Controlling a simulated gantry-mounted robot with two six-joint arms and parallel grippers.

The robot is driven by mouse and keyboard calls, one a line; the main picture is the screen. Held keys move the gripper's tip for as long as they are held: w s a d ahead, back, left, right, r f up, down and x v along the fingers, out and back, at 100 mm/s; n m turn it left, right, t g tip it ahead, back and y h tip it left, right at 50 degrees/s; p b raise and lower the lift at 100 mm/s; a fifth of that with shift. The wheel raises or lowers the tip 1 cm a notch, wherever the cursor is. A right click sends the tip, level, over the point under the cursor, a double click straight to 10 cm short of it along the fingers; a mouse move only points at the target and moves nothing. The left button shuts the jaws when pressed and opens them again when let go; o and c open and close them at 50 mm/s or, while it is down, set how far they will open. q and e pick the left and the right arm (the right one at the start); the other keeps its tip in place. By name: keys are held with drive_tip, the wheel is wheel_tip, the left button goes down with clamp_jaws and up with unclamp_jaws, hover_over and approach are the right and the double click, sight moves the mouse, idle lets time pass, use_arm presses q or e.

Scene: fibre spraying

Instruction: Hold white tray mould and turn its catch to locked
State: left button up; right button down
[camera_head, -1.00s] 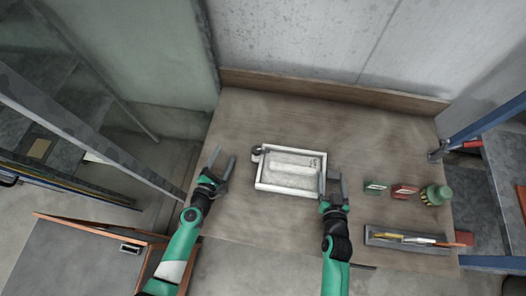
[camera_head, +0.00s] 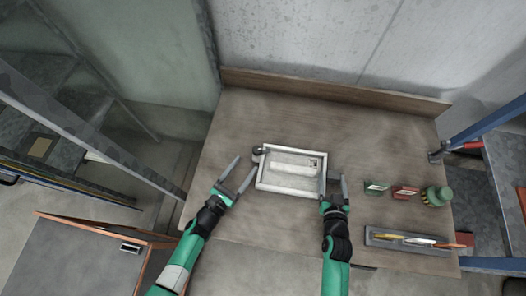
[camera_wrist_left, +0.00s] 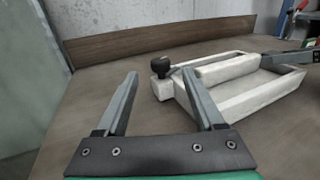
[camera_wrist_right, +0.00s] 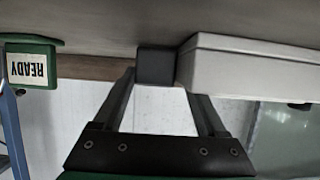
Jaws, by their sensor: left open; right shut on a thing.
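The white tray mould (camera_head: 266,184) lies flat in the middle of the table. It also shows in the left wrist view (camera_wrist_left: 255,98) and the right wrist view (camera_wrist_right: 250,72). Its catch, a dark round knob (camera_wrist_left: 160,67), sits at its back left corner and shows small in the head view (camera_head: 258,151). My left gripper (camera_head: 245,168) is open and empty, left of the mould and near the catch, touching neither as far as I can tell.
The table behind the mould is clear.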

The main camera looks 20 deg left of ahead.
sight(254, 153)
use_arm(q)
drive_tip(key=x, duration=0.6)
drive_tip(key=shift+w+d, duration=0.1)
drive_tip(key=shift+w, duration=0.2)
clamp_jaws()
